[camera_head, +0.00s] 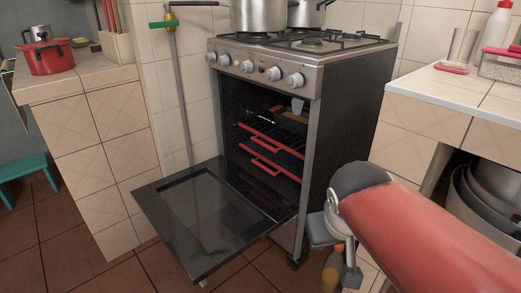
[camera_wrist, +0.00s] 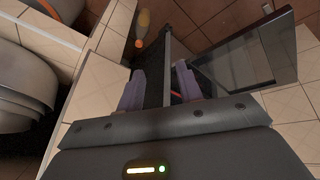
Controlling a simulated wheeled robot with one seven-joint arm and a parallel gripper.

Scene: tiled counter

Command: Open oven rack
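The oven (camera_head: 345,135) stands in the head view with its dark glass door (camera_head: 215,210) dropped open. Inside are an upper rack with a red handle (camera_head: 268,142) and a lower rack with a red handle (camera_head: 266,166). My gripper (camera_head: 335,255) is outside the oven, to the right of the open door and below the rack level in the picture. In the wrist view my gripper (camera_wrist: 160,88) has its two purple-grey fingers apart. The oven and its open door (camera_wrist: 250,55) lie beyond them, with a small orange-red patch between the fingers.
Pots (camera_head: 258,15) stand on the stove top. A tiled counter (camera_head: 90,140) is left of the oven, and another counter (camera_head: 440,105) is right, with large pots (camera_head: 495,185) under it. A bottle (camera_head: 331,270) stands on the floor near my gripper.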

